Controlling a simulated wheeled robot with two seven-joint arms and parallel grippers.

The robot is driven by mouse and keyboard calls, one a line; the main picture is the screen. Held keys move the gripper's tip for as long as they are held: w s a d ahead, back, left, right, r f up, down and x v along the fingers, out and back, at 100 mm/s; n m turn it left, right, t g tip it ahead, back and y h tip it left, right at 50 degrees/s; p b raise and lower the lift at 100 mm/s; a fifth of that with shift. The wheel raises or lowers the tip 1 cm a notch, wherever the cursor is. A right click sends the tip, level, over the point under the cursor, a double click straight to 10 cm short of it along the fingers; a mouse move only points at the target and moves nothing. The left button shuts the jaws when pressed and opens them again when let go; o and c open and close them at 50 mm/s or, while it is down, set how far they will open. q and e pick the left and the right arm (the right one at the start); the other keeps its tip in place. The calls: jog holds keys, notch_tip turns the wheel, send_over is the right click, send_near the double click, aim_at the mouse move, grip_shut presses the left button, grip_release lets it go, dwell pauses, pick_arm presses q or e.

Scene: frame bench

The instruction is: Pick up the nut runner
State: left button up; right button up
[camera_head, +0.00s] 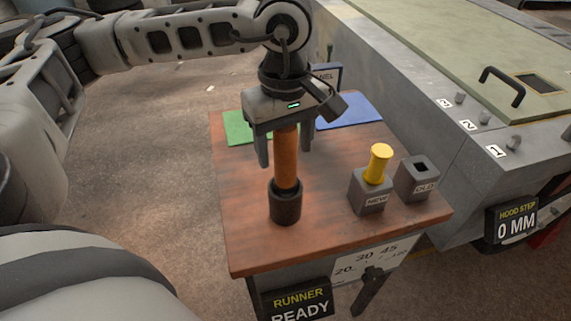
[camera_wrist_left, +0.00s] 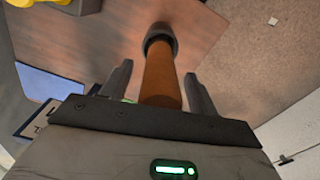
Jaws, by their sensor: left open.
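The nut runner (camera_head: 286,165) has an orange-brown handle above a dark cylindrical base and stands upright on the wooden bench top. My left gripper (camera_head: 285,158) is open, pointing down, with its fingers on either side of the upper handle. The handle's top end is hidden under the gripper body. In the left wrist view the runner (camera_wrist_left: 161,78) lies between the two spread fingers (camera_wrist_left: 160,85), with gaps visible on both sides. My right gripper is not in view.
A yellow peg (camera_head: 379,163) stands in the grey NEW block (camera_head: 369,192), right of the runner. The grey OLD block (camera_head: 417,179) has an empty square hole. Green (camera_head: 236,127) and blue (camera_head: 350,110) mats lie behind. A metal bench with a green panel (camera_head: 450,45) borders the right.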

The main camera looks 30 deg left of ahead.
pick_arm(q)
jog(key=c, duration=1.2)
jog(key=shift+o, duration=0.2)
